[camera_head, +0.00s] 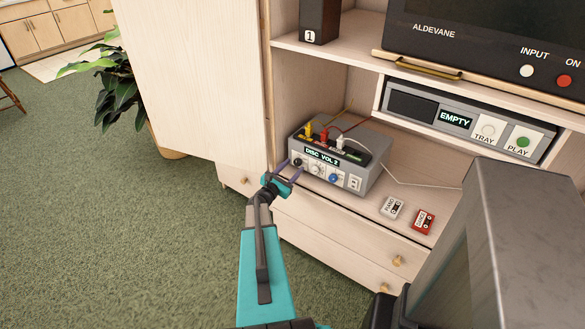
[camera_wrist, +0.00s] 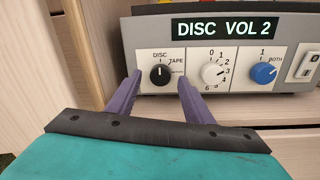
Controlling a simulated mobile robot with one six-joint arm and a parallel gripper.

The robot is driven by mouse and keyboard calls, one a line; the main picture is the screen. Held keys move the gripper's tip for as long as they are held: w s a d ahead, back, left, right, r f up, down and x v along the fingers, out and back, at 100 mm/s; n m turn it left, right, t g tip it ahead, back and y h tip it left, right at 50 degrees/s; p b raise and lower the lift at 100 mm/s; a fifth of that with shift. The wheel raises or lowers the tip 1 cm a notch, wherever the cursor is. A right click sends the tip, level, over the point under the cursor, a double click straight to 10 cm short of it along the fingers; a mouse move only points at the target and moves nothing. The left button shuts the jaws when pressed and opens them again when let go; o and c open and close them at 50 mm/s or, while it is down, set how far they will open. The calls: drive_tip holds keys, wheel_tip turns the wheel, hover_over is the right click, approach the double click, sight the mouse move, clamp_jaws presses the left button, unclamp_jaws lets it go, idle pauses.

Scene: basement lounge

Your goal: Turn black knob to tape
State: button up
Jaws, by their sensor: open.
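The black knob (camera_wrist: 160,74) is on the front of a grey switch box (camera_head: 345,178), at the left end of its lower row. Its white mark points up toward the DISC label; TAPE is printed to the upper right, and a third label at right is too small to read. The box display (camera_wrist: 223,26) reads DISC VOL 2. My gripper (camera_wrist: 159,80) is open, its purple fingers on either side of the black knob; I cannot tell whether they touch it. In the head view my gripper (camera_head: 291,168) is at the box's front left corner.
A white knob (camera_wrist: 213,73) and a blue knob (camera_wrist: 263,73) sit right of the black one. Cables plug into the box top. A cabinet door (camera_head: 190,75) stands left.

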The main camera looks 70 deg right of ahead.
drive_tip(key=shift+s+d, duration=0.1)
drive_tip(key=shift+d, duration=0.3)
drive_tip(key=c, duration=0.9)
drive_tip(key=shift+a, duration=0.35)
drive_tip(key=shift+c, duration=0.7)
drive_tip(key=shift+d, duration=0.25)
